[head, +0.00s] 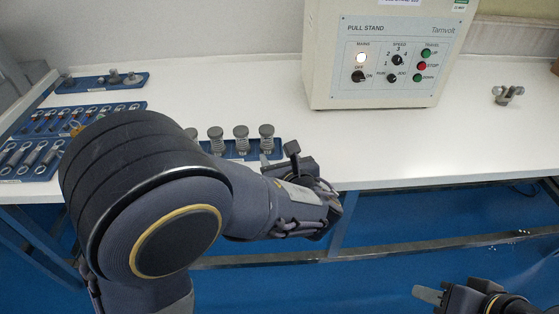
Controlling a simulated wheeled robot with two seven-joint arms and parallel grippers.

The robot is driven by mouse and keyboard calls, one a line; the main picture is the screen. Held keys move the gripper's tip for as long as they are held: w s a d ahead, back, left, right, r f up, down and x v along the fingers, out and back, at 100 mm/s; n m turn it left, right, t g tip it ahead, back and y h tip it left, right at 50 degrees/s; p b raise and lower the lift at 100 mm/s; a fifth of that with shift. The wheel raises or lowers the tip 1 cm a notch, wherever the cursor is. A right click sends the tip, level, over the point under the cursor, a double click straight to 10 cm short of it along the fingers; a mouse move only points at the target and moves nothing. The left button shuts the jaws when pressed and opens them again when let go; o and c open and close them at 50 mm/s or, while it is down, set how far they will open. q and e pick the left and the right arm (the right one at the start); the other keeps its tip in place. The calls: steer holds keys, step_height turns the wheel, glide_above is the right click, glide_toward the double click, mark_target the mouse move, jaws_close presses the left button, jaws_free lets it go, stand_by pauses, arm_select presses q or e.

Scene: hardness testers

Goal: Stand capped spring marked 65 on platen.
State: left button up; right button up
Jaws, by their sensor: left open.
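Several capped springs with grey caps stand in a row in a blue rack (232,154). The right one (266,137), the one beside it (241,138) and another (216,138) show clearly; a further one is partly hidden behind my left arm. I cannot read which is marked 65. My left gripper (279,156) is open and empty, just in front of the rack's right end, its fingers near the right spring's base. My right gripper (428,294) is low at the right, off the table's front; its opening is unclear. I cannot make out a platen.
The pull stand (395,60) with its control panel stands at the back of the white table (440,135). Blue trays of hooks (30,158) and small parts (100,84) lie at left. A small metal fitting (508,95) lies at right. The table's middle right is clear.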

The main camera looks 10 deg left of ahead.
mark_target(267, 130)
arm_select(q)
steer(key=shift+b+x, duration=0.95)
steer(key=shift+x, duration=1.25)
steer(key=shift+b+x, duration=0.75)
steer(key=shift+x, duration=1.85)
steer(key=shift+s+a, duration=0.1)
steer(key=shift+c, duration=0.4)
steer(key=c, duration=0.8)
steer(key=shift+r+p, duration=3.2)
steer(key=shift+r, duration=0.4)
steer(key=shift+c, duration=0.2)
steer(key=shift+f, duration=0.1)
